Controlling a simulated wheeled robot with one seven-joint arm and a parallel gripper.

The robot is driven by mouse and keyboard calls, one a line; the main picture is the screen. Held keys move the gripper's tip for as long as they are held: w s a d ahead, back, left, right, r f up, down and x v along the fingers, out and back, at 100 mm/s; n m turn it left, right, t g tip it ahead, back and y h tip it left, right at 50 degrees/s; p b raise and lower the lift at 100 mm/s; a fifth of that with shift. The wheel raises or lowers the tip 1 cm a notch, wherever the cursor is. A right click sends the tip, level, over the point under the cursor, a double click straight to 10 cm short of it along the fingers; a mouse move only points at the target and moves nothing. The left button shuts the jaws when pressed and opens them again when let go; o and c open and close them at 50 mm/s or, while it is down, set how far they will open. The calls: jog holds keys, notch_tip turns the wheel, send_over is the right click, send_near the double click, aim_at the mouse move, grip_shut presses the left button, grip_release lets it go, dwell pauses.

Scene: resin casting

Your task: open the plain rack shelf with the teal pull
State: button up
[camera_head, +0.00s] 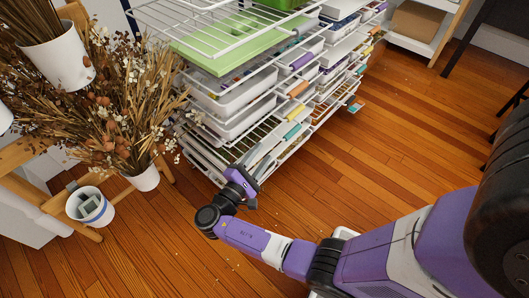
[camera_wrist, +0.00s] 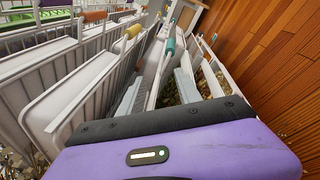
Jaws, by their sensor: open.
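The teal pull (camera_head: 292,131) is a short coloured sleeve on the front wire of a low shelf in the white wire rack (camera_head: 212,170). It also shows in the wrist view (camera_wrist: 170,46), just beyond my fingers. My gripper (camera_head: 262,154) is at the front of the rack, low down, to the left of the teal pull in the head view. Its two grey fingers are apart with nothing held between them. In the wrist view my gripper (camera_wrist: 160,80) points along the shelf fronts toward the pull. I cannot tell whether a finger touches the wire.
Above are shelves with an orange pull (camera_head: 298,89) and a purple pull (camera_head: 303,60), holding white trays (camera_head: 235,98). A vase of dried flowers (camera_head: 144,178) and a white bucket (camera_head: 88,207) stand left. The wooden floor (camera_head: 390,150) right of the rack is clear.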

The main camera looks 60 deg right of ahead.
jog(key=shift+w+a, duration=0.25)
jog(key=shift+a, duration=0.9)
jog(key=shift+a, duration=0.1)
jog(key=a+p, duration=0.1)
jog(key=a, duration=0.6)
jog(key=shift+w+a+f, duration=0.2)
jog(key=shift+a, duration=0.05)
